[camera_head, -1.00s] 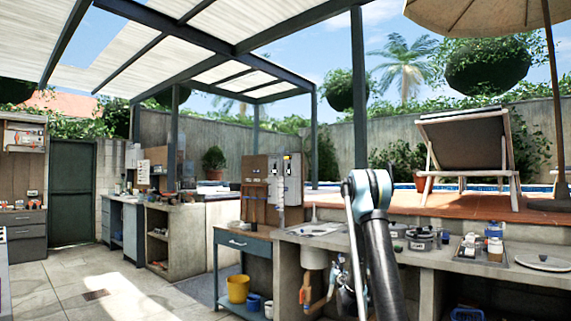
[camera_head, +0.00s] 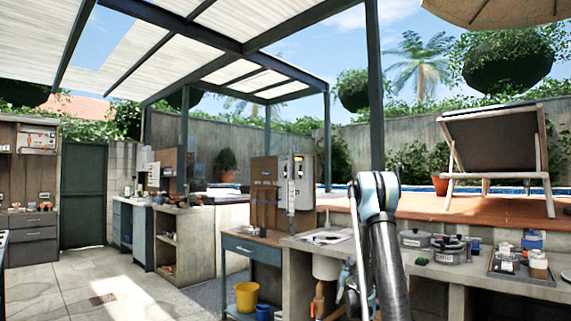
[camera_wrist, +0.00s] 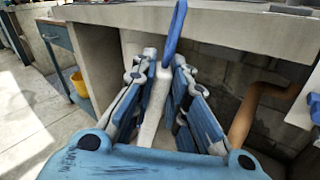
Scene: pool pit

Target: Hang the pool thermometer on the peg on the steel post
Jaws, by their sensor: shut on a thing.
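My gripper (camera_wrist: 160,100) is shut on the pool thermometer (camera_wrist: 152,112), a pale, narrow body between its two blue-and-grey fingers. A blue loop or strap (camera_wrist: 175,35) rises from its top, in front of the counter edge. In the head view my gripper (camera_head: 350,288) is low, beside the counter front and partly hidden by my arm. A dark steel-looking post (camera_head: 374,90) stands behind the counter. No peg can be made out on it, and I cannot tell whether it is the task's post.
A concrete counter (camera_head: 460,275) runs to the right, with pots (camera_head: 452,250) and a tray (camera_head: 510,270) on it. A blue side table (camera_head: 252,248) and a yellow bucket (camera_head: 247,295) are left of my gripper. A brown pipe (camera_wrist: 255,105) is under the counter. Paved floor (camera_head: 140,285) at left is open.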

